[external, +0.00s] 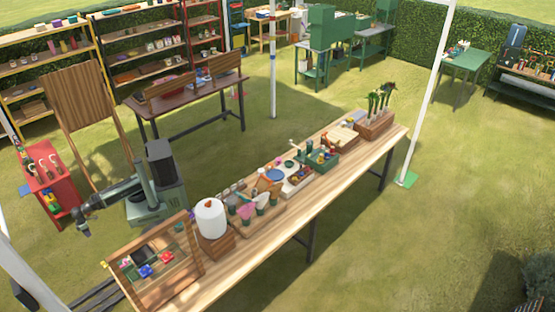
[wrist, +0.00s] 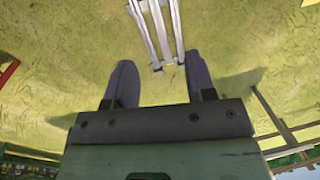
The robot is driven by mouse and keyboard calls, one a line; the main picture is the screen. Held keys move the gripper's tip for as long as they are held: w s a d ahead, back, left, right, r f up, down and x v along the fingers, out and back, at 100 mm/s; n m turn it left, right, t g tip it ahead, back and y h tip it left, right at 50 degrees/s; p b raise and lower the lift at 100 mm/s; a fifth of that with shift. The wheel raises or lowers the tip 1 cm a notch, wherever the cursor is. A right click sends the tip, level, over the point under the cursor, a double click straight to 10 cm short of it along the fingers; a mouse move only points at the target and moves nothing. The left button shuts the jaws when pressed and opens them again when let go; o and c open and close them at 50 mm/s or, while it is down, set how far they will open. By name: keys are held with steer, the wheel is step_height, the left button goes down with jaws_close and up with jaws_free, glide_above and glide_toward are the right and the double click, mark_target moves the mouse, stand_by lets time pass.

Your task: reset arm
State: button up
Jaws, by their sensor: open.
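My gripper (external: 82,224) is at the left in the external view, at the end of my arm and to the left of the long wooden table (external: 345,170). It points down over the grass and is small there.
Pale rails (wrist: 157,25) lie on the grass. Open grass lies right of the table.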

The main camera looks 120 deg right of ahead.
steer(key=d+m+h, duration=0.2)
steer(key=d+m, duration=0.2)
steer(key=d, duration=1.1)
step_height(320, 180, up, 22)
steer(key=w+p, duration=0.1)
steer(key=p, duration=2.1)
steer(key=m+g+y+b, duration=0.5)
steer(key=m+y+b, duration=0.8)
steer(key=y+b, duration=0.6)
glide_toward(103, 263)
steer(key=shift+h, duration=0.7)
steer(key=b+x, duration=0.1)
steer(key=x, duration=0.8)
steer(key=shift+w+r, duration=0.1)
steer(key=shift+w, duration=0.05)
